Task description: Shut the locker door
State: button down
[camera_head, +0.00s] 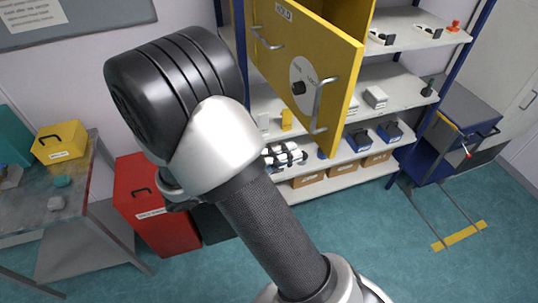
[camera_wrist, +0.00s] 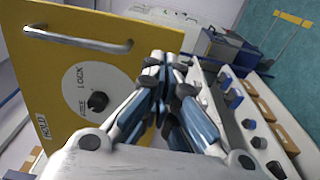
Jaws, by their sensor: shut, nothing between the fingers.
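The yellow locker door (camera_head: 308,65) stands open in the head view, swung out from the yellow locker body (camera_head: 345,14) behind it. The door bears a HOLD label, metal bar handles and a round dial with a black knob (camera_head: 298,88). In the wrist view the door (camera_wrist: 50,75) fills the left side, with its handle (camera_wrist: 78,40) near the top and the black knob (camera_wrist: 97,101) by the words FREE and LOCK. In the head view my arm hides the gripper.
White shelves (camera_head: 410,85) hold small items, blue bins and cardboard boxes behind the door. A red bin (camera_head: 150,205) and a workbench (camera_head: 50,200) stand at left. A blue cart (camera_head: 455,125) stands at right. Green floor is clear in front.

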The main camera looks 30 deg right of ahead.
aim_at(323, 141)
jog(key=d, duration=0.4)
jog(key=s+d+p, duration=0.1)
jog(key=d, duration=0.1)
jog(key=shift+d, duration=0.2)
